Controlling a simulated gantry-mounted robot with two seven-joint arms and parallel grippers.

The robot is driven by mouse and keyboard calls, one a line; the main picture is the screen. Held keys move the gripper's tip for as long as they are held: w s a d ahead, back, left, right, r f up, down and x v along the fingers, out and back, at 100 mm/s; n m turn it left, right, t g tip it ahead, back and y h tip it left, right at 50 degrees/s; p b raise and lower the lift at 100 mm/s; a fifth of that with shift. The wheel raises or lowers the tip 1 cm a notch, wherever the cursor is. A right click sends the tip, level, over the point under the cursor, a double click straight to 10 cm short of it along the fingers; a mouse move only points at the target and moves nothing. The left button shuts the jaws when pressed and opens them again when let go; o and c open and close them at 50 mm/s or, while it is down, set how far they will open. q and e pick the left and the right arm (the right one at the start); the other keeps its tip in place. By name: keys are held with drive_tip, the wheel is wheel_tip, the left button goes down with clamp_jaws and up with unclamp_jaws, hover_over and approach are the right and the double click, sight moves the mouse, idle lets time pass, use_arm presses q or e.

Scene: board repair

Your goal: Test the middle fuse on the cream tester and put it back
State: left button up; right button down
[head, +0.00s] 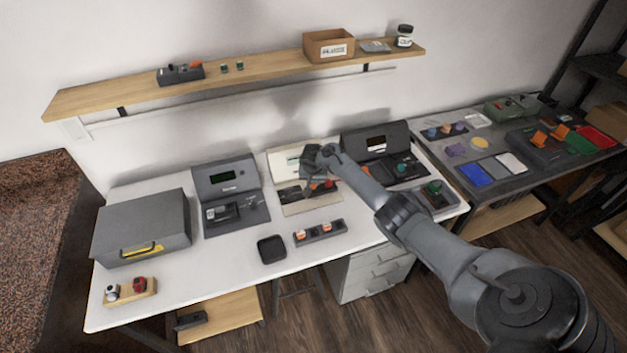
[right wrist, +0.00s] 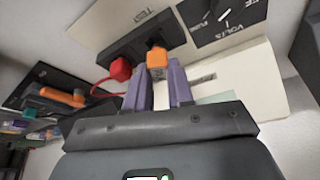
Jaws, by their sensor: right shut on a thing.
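The cream tester (head: 296,207) stands at the back middle of the white bench, and my right gripper (head: 312,182) is over it. In the right wrist view, the purple fingers of this gripper (right wrist: 160,85) are around an orange fuse (right wrist: 157,62). The fuse is at the black test socket (right wrist: 128,48) on the cream panel (right wrist: 205,80); I cannot tell how deep it sits. A red knob (right wrist: 120,68) with a red lead is beside it. The fuse rack (head: 320,235) lies in front of the tester with two orange-and-white fuses showing. My left gripper is not in view.
Dark testers stand left (head: 233,210) and right (head: 378,150) of the cream one. A black square pad (head: 271,249) lies left of the rack, and a grey case (head: 142,228) is at far left. The front of the bench is mostly clear.

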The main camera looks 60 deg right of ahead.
drive_tip(key=shift+f, duration=0.4)
drive_tip(key=shift+f, duration=0.15)
idle(0.9)
idle(0.5)
drive_tip(key=shift+f, duration=0.5)
idle(0.5)
drive_tip(key=c, duration=0.6)
unclamp_jaws()
drive_tip(key=shift+r, duration=0.15)
